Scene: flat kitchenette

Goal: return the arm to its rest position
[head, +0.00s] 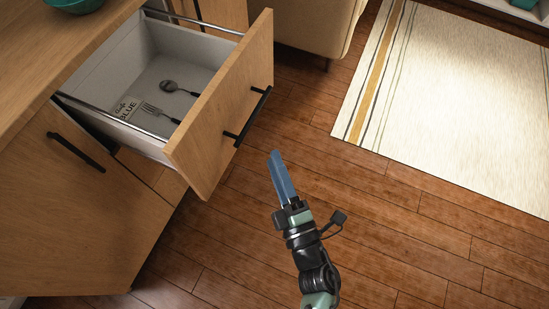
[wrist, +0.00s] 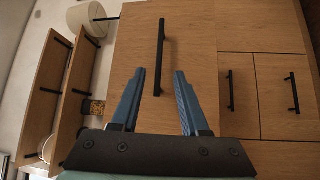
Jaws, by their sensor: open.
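My arm reaches up from the bottom of the head view, and my gripper (head: 279,165) is over the wood floor, right of the open drawer and apart from it. Its blue fingers look nearly in line from this side. In the wrist view my gripper (wrist: 160,74) shows two blue fingers spread apart with nothing between them. Beyond them are a wooden cabinet front and its black handle (wrist: 161,57).
The open drawer (head: 225,110) juts out on the left. It holds a spoon (head: 170,86), a fork (head: 156,111) and a lettered card (head: 126,107). A teal bowl (head: 72,4) sits on the counter. A striped rug (head: 455,95) lies right. Floor around my gripper is clear.

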